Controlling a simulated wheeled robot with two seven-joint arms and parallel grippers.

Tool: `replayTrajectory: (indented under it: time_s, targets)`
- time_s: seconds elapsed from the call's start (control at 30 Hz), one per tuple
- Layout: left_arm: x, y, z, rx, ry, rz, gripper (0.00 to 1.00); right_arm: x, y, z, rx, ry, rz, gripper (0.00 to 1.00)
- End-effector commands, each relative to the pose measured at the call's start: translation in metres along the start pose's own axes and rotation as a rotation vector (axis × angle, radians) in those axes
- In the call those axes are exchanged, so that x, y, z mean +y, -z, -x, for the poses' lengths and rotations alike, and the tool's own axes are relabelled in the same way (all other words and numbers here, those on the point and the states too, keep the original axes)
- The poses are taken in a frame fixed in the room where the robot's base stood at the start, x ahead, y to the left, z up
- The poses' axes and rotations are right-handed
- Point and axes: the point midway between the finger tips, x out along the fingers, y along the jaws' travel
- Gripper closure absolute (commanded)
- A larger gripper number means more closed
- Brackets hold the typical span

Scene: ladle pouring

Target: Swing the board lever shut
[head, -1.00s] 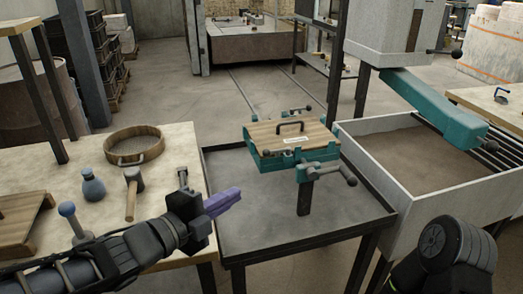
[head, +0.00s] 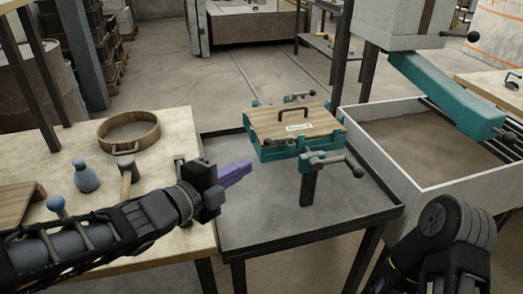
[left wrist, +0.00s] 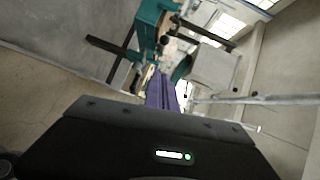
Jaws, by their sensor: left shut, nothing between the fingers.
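A wooden pattern board (head: 270,123) with a black handle sits in a teal clamp frame (head: 278,153) on a short dark post. A dark lever with round knobs (head: 335,162) sticks out at the frame's front right. More small knobbed levers (head: 303,97) show at its back edge. My left gripper (head: 238,172), with purple fingers, is shut and empty. It is left of the frame and apart from it, over the grey table's left part. In the left wrist view, the purple fingers (left wrist: 162,92) point toward the teal frame (left wrist: 153,22). My right gripper is out of view.
The dark grey metal table (head: 270,215) is clear around the post. A sand-filled bin (head: 380,160) with a teal arm (head: 445,95) above stands right.

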Motion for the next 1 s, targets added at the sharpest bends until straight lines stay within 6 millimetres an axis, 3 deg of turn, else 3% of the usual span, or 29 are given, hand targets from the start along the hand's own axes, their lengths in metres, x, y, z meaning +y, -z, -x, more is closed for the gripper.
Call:
replayTrajectory:
  time_s: [0.4, 0.63, 1.0]
  targets:
    - [0.000, -0.005, -0.080, -0.001, -0.003, 0.002, 1.00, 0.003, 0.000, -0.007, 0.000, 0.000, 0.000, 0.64]
    - [0.000, -0.025, -0.098, -0.001, -0.002, 0.001, 1.00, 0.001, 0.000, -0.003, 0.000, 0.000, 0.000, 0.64]
    - [0.001, -0.029, -0.101, -0.001, -0.001, 0.000, 1.00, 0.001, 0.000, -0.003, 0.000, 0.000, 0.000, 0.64]
